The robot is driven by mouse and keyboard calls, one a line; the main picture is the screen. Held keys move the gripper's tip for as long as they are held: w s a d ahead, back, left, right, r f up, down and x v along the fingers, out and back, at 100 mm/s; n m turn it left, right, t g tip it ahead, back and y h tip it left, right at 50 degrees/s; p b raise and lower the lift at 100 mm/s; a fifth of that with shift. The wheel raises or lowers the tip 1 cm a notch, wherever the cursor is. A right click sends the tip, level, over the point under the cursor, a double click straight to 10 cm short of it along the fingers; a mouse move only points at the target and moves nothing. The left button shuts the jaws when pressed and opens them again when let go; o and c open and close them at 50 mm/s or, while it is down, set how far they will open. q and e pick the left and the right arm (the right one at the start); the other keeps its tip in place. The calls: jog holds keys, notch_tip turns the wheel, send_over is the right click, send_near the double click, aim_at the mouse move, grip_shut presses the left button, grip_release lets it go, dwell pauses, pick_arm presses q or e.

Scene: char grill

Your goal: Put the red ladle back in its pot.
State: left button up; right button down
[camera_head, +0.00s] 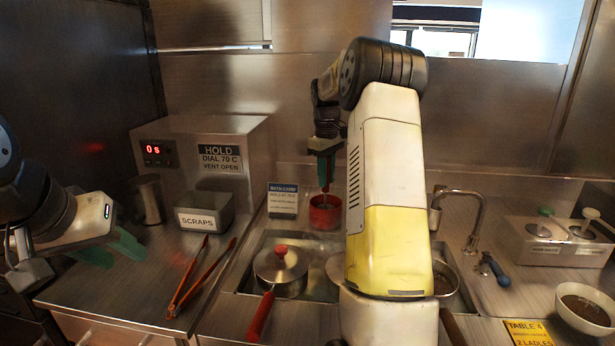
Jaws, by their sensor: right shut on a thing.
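My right gripper (325,176) points down from the raised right arm, its green fingers shut on the red ladle (326,188). Only a short red piece of the ladle shows below the fingertips. It is directly above or within the mouth of a small red pot (325,216) at the back of the counter. The ladle's bowl is hidden, so I cannot tell how deep it sits. My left gripper (113,253) is at the far left over the steel counter, its green fingers apart and empty.
A lidded pan (281,272) with a red handle sits front of the red pot. Red tongs (200,277) lie left of it. A scraps bin (206,214), a card stand (283,200), a faucet (465,195) and a dark-filled bowl (585,309) stand around. My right arm hides the middle.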

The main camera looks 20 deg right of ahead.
jog(key=c, duration=1.3)
grip_release()
jog(key=shift+f, duration=0.1)
jog(key=r, duration=1.1)
jog(key=shift+s+a+r, duration=0.1)
jog(key=shift+s+a, duration=0.05)
jog(key=shift+a, duration=0.05)
jog(key=shift+s+a+r, duration=0.15)
jog(key=shift+s+r, duration=0.05)
jog(key=shift+r, duration=0.45)
jog(key=s+a+r+m+t+y, duration=0.1)
jog(key=s+a+r+t, duration=0.1)
jog(key=s+a, duration=0.45)
jog(key=s+a+r+m+t, duration=0.15)
jog(key=s+a, duration=0.25)
jog(key=s, duration=0.5)
jog(key=s+a+f+m, duration=0.1)
jog(key=s+a+f, duration=0.1)
jog(key=s, duration=0.3)
jog(key=s+a+f+m+t+y, duration=0.1)
jog(key=s+a+f, duration=0.1)
jog(key=s, duration=0.4)
jog(key=s+a+f+m+t, duration=0.1)
jog(key=s+a+f, duration=0.1)
jog(key=s+f, duration=0.2)
jog(key=shift+s+a+y, duration=0.15)
jog(key=shift+s+y, duration=0.15)
jog(key=shift+s, duration=0.5)
